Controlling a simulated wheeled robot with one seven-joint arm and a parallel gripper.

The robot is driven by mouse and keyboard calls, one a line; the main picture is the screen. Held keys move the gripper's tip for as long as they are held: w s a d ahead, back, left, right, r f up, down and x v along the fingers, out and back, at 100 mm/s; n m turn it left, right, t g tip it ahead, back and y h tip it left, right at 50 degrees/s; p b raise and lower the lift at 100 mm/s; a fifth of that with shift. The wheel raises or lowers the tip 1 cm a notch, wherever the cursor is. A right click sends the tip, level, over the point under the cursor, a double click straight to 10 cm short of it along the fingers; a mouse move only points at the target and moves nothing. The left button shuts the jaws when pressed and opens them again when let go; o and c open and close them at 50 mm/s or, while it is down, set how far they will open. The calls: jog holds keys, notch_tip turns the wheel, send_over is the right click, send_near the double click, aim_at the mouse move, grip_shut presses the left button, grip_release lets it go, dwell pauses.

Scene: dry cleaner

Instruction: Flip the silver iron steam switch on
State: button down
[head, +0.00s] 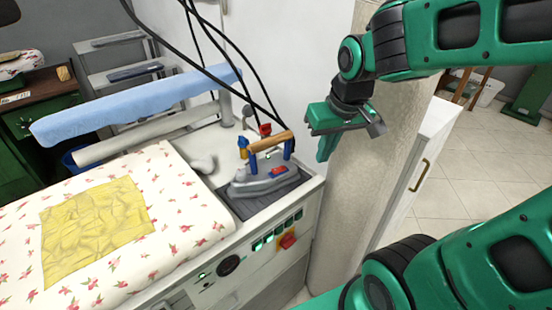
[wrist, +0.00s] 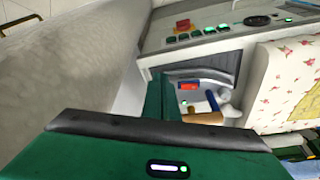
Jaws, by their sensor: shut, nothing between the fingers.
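The silver iron (head: 262,184) sits on a dark pad (head: 247,207) at the right end of the ironing station, with a wooden handle (head: 270,141) on blue posts. A small red and blue switch (head: 279,171) is on its side facing the right front. The wrist view also shows the switch (wrist: 188,86), beside the wooden handle (wrist: 203,117); I cannot tell which way it is set. My gripper (head: 325,148) is shut and empty, above and to the right of the iron, apart from it. Its green finger (wrist: 159,98) hides part of the wrist view.
A panel with green buttons and a red knob (head: 288,241) is on the station's front. Black cables hang above the iron. A floral ironing board (head: 180,215) with yellow cloth (head: 97,225) lies left. A beige column (head: 345,215) stands close behind my gripper.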

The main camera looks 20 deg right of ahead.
jog(key=w+a+r+n+y, duration=0.1)
jog(key=w+a+r+n, duration=0.15)
jog(key=w+a, duration=0.25)
notch_tip(320, 180, up, 4)
jog(key=g, duration=0.3)
send_over(279, 169)
jog(key=shift+w+d+r+n+y, duration=0.2)
jog(key=shift+d+r+n+y, duration=0.1)
jog(key=shift+r+n, duration=0.15)
jog(key=shift+f, duration=0.1)
jog(key=f, duration=0.4)
jog(key=a+f, duration=0.1)
jog(key=f, duration=0.8)
jog(key=shift+s+a+f, duration=0.2)
jog(key=shift+a+f, duration=0.15)
jog(key=shift+f, duration=0.05)
jog(key=shift+f, duration=0.15)
jog(key=shift+d, duration=0.1)
jog(key=shift+w+d+r, duration=0.15)
jog(key=shift+d+r, duration=0.05)
jog(key=shift+d, duration=0.45)
